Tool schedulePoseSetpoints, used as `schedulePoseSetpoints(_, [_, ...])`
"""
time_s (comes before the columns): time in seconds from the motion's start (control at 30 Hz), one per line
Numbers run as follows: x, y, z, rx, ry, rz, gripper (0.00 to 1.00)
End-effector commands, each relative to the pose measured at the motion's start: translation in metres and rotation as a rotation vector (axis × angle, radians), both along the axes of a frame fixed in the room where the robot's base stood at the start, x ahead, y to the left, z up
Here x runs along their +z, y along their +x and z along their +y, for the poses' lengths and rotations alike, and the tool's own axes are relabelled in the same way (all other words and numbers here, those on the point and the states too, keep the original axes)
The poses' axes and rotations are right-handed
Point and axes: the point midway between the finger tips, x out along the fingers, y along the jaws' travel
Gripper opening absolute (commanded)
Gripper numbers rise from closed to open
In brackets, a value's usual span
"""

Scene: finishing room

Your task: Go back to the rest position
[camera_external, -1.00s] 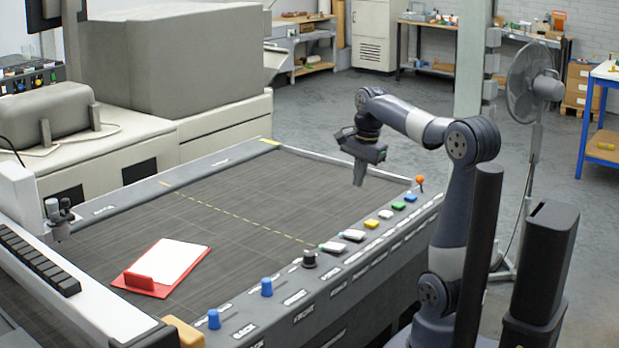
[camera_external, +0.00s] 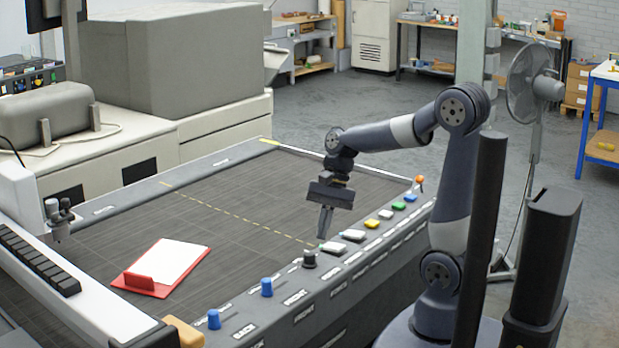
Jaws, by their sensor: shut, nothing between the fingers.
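My gripper (camera_external: 324,234) points down above the front right part of the machine's dark bed, close to the white button and the black knob on the control rail. Its fingers are together and hold nothing. Whether the fingertips touch the bed or rail cannot be told from this angle. My arm reaches left from its base at the lower right, with the elbow raised.
The control rail (camera_external: 275,315) carries blue knobs (camera_external: 267,287), a black knob (camera_external: 309,259), coloured buttons and an orange-topped lever (camera_external: 419,181). A red clipboard (camera_external: 140,284) with white paper lies on the bed (camera_external: 230,215). A fan (camera_external: 527,85) stands behind my arm.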

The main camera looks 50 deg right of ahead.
Motion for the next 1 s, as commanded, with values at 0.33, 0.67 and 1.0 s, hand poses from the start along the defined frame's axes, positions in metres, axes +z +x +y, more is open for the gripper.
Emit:
schedulePoseSetpoints(0.33, [-0.014,-0.031,0.005,0.086,0.006,-0.038,0.0])
schedulePoseSetpoints(0.67, [-0.017,-0.038,-0.001,0.098,-0.009,-0.054,0.0])
schedulePoseSetpoints(1.0, [-0.017,-0.038,-0.001,0.097,-0.009,-0.053,0.17])
